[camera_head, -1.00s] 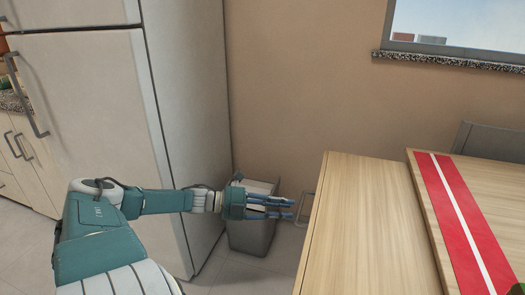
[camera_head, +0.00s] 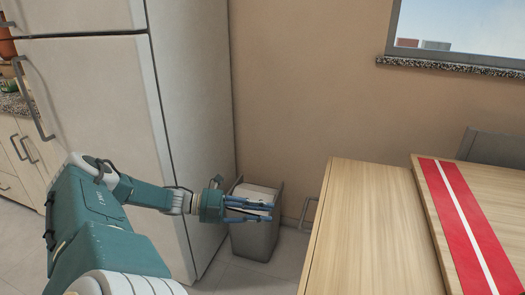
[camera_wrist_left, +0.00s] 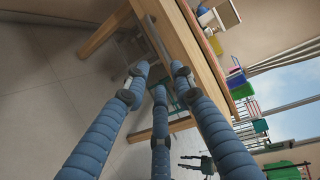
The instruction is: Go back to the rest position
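My left arm comes in from the left of the head view. My left gripper (camera_head: 262,207) hangs in front of the grey bin, to the left of the wooden table, touching nothing that I can see. Its blue fingers show in the left wrist view (camera_wrist_left: 158,76), apart from each other with nothing held between them.
A tall white fridge (camera_head: 85,100) stands close behind my left arm. A grey bin (camera_head: 255,238) stands on the floor by the wall. A wooden table (camera_head: 365,230) with a red and white runner (camera_head: 462,220) is on the right, with a chair (camera_head: 490,146) behind.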

